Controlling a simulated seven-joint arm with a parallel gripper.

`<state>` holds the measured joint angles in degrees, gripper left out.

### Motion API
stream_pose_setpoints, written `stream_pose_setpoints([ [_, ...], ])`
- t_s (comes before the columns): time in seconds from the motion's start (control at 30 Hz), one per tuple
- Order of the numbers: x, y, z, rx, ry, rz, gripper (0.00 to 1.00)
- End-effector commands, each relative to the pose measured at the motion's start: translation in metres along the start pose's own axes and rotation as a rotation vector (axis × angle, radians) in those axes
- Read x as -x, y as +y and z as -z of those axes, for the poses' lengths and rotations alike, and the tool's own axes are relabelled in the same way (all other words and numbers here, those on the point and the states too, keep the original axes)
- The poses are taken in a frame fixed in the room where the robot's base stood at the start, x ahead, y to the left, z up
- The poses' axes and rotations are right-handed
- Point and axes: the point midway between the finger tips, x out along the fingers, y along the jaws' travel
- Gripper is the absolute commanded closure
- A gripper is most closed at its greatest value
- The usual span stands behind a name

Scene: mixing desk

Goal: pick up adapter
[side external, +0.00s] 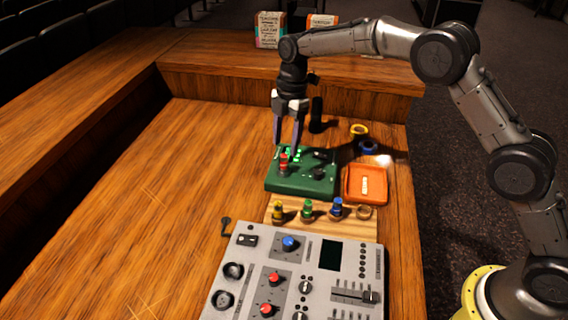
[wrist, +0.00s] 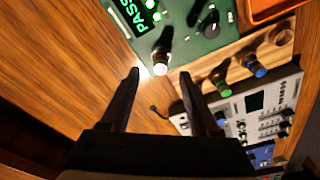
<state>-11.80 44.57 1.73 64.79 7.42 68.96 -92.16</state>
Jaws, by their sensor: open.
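A small adapter-like plug with a red band (side external: 283,164) stands upright at the left front of the green tester box (side external: 318,188). In the wrist view its bright metallic end (wrist: 162,62) shows at the box's edge, beside the lit "PASS" display (wrist: 134,14). My gripper (side external: 285,150) points down just above the red-banded plug. Its two fingers are apart and nothing is held between them. In the wrist view the plug appears between and slightly beyond the fingertips (wrist: 160,74). Whether a finger touches it cannot be told.
An orange tray (side external: 380,190) sits to the right. A black cylinder (side external: 316,114) stands behind. The grey mixer (side external: 255,262) fills the front; the table's left is clear.

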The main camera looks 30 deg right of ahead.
Motion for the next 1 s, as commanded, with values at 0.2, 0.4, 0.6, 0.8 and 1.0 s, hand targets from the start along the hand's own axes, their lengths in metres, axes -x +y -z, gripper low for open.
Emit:
stream_pose_setpoints([
  [0.2, -0.031, -0.002, 0.002, 0.0, 0.0, 0.004, 0.38],
  [0.4, -0.048, -0.002, 0.002, 0.0, 0.0, 0.002, 0.38],
  [0.6, -0.049, -0.002, 0.002, 0.0, 0.0, 0.001, 0.38],
  [0.8, -0.049, -0.001, 0.002, 0.0, 0.0, 0.001, 0.69],
  [1.0, -0.048, -0.001, 0.002, 0.0, 0.0, 0.001, 1.0],
])
